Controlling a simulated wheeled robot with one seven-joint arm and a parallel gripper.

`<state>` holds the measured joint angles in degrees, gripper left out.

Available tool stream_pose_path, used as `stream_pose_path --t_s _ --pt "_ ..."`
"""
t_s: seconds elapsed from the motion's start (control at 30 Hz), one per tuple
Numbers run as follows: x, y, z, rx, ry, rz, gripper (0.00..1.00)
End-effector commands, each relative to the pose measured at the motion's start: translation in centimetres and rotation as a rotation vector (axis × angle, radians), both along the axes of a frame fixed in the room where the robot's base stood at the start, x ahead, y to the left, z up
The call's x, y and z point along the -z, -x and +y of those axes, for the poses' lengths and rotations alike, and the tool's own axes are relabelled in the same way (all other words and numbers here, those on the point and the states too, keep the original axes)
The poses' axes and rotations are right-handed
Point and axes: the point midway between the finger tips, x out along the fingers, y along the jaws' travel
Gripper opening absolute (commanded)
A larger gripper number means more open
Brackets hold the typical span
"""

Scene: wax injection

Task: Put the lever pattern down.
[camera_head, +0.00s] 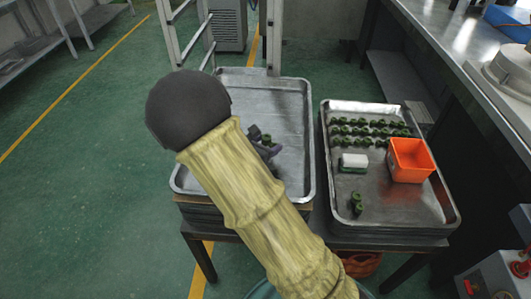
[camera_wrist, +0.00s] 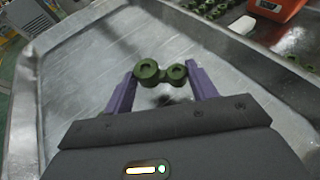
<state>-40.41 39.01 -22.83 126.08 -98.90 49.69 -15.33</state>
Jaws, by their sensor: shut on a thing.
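The lever pattern (camera_wrist: 160,72) is a small dark green piece with two round holed ends. In the wrist view it is between the two purple fingers of my gripper (camera_wrist: 162,80), which are shut on it. My gripper (camera_head: 268,150) is over the left metal tray (camera_head: 293,100) in the head view, with the pattern (camera_head: 266,139) partly hidden by my arm. The same tray (camera_wrist: 85,65) fills most of the wrist view, and its visible floor is bare. A dark shadow lies on the tray below the pattern; I cannot tell the exact gap.
The right tray (camera_head: 405,207) holds rows of green patterns (camera_head: 365,131), an orange box (camera_head: 410,160), a white and green block (camera_head: 353,162) and a green piece (camera_head: 357,203) near the front. Raised rims edge both trays. A metal bench (camera_head: 455,35) stands at right.

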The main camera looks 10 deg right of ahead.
Motion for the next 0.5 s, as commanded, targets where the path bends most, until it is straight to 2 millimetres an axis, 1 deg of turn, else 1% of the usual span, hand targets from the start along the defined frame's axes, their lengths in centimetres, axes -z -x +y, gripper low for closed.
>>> stream_pose_path --t_s 0.1,0.33,0.5 --pt "0.6 0.0 0.0 0.0 0.001 0.002 0.35" --pt "3.6 0.0 0.0 0.0 0.001 0.003 0.35" --pt "3.8 0.0 0.0 0.0 0.0 0.0 0.35"
